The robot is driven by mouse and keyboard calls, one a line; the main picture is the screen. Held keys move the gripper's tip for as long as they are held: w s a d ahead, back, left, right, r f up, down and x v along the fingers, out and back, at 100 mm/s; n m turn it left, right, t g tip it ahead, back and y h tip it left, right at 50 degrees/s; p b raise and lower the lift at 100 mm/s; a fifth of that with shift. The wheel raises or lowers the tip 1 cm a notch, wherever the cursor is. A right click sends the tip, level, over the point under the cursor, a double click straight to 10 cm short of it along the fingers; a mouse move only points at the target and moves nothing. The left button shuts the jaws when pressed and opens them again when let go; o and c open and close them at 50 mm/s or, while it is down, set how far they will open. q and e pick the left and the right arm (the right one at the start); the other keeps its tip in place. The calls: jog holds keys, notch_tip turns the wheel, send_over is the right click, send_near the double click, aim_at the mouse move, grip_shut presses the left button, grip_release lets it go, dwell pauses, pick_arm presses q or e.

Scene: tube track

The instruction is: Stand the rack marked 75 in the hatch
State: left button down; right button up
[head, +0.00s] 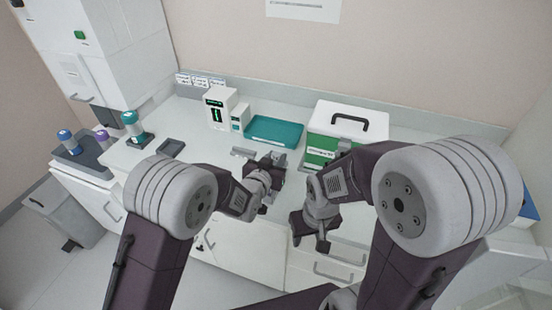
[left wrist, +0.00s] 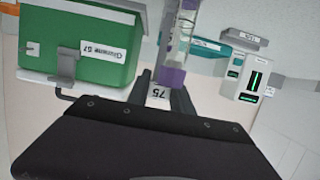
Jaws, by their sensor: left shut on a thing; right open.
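A clear tube with purple ends (left wrist: 177,45) stands out beyond the label. My left gripper (head: 273,160) is shut on the rack over the front part of the counter; the rack is hard to make out in the head view. My right gripper (head: 311,238) is open and empty, lower, in front of the counter drawers. I cannot clearly identify the hatch; a dark opening (head: 107,118) shows under the white cabinet at the left.
A green and white box (head: 347,121), a teal tray (head: 272,131) and a white device (head: 216,109) stand along the counter's back. A teal-topped stand (head: 132,124) and a grey tray (head: 88,153) with capped tubes are at the left.

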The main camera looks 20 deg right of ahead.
pick_arm(q)
jog(key=shift+f+b, duration=0.2)
jog(key=shift+b, duration=0.1)
jog(key=c, duration=1.1)
grip_release()
jog(key=shift+r, duration=0.1)
